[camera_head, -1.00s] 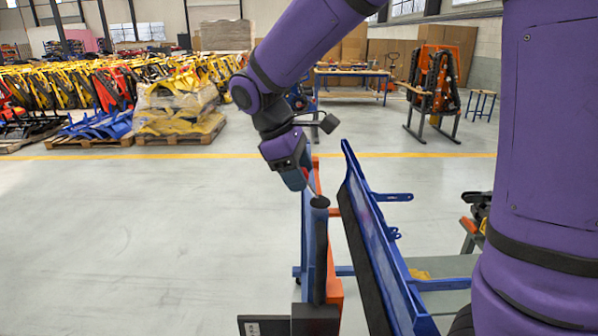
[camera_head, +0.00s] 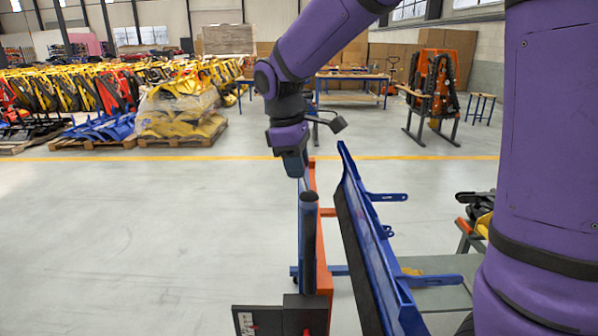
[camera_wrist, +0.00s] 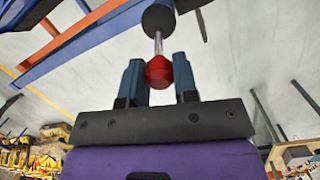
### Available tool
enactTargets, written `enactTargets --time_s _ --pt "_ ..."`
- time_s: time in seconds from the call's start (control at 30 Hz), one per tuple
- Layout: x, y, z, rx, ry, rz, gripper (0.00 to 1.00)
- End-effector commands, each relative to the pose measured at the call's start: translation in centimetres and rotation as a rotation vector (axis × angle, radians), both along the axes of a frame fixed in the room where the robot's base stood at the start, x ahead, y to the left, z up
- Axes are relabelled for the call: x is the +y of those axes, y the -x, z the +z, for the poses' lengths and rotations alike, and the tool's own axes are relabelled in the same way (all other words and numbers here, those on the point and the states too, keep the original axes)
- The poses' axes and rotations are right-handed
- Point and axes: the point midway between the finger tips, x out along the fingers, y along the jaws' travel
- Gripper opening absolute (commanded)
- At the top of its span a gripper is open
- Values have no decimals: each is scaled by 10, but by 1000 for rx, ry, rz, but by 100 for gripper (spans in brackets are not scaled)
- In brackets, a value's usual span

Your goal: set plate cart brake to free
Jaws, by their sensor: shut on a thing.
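My gripper (camera_head: 296,172) points down just above the dark round top of a post (camera_head: 309,235) in the head view. In the wrist view its two blue-grey fingers (camera_wrist: 158,78) are shut on a red knob (camera_wrist: 158,71). A thin metal rod (camera_wrist: 158,43) runs from the knob to a black round end (camera_wrist: 158,19). This looks like the brake lever; most of it is hidden in the head view. The cart's orange and blue frame (camera_head: 320,235) stands beside the post. I see no brake marking that I can read.
A long blue panel with a dark face (camera_head: 365,235) leans close to the right of the post. A dark box with a pale label (camera_head: 258,320) is at the bottom. Open floor (camera_head: 150,235) lies to the left. Loaded pallets (camera_head: 180,140) stand farther back.

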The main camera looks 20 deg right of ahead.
Motion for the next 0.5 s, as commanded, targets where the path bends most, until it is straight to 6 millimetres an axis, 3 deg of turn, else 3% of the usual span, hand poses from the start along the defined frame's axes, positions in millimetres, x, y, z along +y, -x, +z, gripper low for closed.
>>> enactTargets --time_s 0.5 --pt "-38 8 3 -188 -443 -9 0"
